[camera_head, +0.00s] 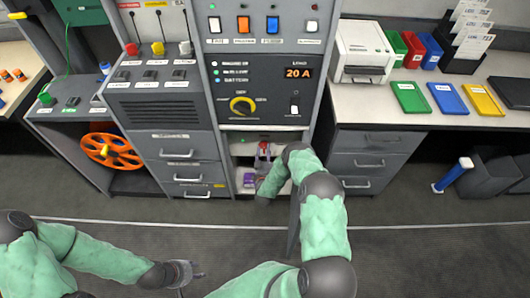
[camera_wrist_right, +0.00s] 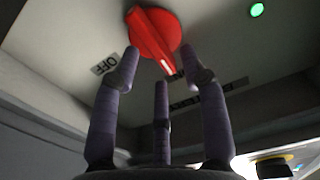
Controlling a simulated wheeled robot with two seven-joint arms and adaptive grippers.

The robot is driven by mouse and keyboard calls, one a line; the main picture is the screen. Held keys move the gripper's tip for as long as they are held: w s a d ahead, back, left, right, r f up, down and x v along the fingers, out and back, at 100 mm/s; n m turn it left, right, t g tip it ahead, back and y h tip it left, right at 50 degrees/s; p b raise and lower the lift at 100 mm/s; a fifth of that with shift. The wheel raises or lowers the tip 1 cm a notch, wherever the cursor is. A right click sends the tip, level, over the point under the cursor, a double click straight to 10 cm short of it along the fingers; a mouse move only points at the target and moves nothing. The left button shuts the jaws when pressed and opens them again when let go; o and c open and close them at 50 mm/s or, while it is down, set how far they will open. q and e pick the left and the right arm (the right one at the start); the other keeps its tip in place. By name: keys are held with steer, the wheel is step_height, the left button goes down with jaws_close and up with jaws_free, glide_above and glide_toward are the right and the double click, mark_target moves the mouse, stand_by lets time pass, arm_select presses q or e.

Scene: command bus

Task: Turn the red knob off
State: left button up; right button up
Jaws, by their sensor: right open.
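The red knob (camera_wrist_right: 152,35) is a round disc with a raised bar on a pale panel. Its white-marked end points down and slightly right in the right wrist view. An OFF label (camera_wrist_right: 105,64) lies to its left, and the pointer does not point at it. My right gripper (camera_wrist_right: 160,62) is open, its fingers spread just in front of the knob; contact cannot be told. In the head view the knob (camera_head: 265,147) shows small in the low recess, with my right gripper (camera_head: 262,166) at it. My left gripper (camera_head: 190,273) is open and empty over the floor.
A yellow dial (camera_head: 242,106) and an amber display sit on the panel above the recess. Drawers (camera_head: 182,153) flank the recess on the left, a desk (camera_head: 390,110) on the right. A green light (camera_wrist_right: 257,9) is near the knob. The floor in front is clear.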

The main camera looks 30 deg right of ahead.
steer(key=shift+w+d, duration=0.3)
steer(key=shift+w, duration=0.2)
jaws_close()
steer(key=shift+m, duration=0.3)
steer(key=m, duration=0.5)
steer(key=f+m, duration=0.1)
steer(key=m, duration=0.5)
steer(key=d+f+m, duration=0.1)
steer(key=m, duration=0.5)
steer(key=shift+s+d, duration=0.1)
steer(key=shift+s, duration=0.25)
steer(key=shift+f+m, duration=0.1)
steer(key=shift+m, duration=0.2)
